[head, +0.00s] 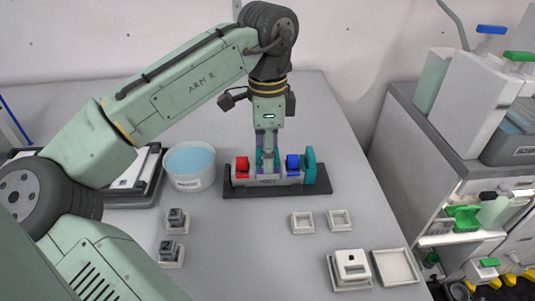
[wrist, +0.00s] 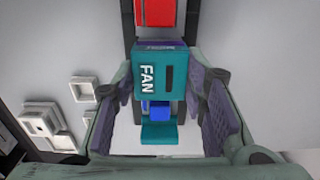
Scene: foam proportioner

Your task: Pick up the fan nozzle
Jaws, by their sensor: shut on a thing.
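The fan nozzle (wrist: 163,80) is a teal block with white "FAN" lettering and a dark slot, between my finger pads in the wrist view. My gripper (wrist: 165,74) is shut on it, with a purple pad on each side. In the head view my gripper (head: 267,160) points down over the middle of the proportioner (head: 267,181), and only slivers of the teal nozzle (head: 259,158) show around the fingers. I cannot tell whether the nozzle is clear of the proportioner or still touching it.
The proportioner has a red block (head: 242,167), a blue block (head: 292,164) and a teal end piece (head: 311,166) on a dark base. A tub of blue liquid (head: 190,165) stands left. Small square trays (head: 302,223) lie front right; small stacked blocks (head: 175,220) stand front left.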

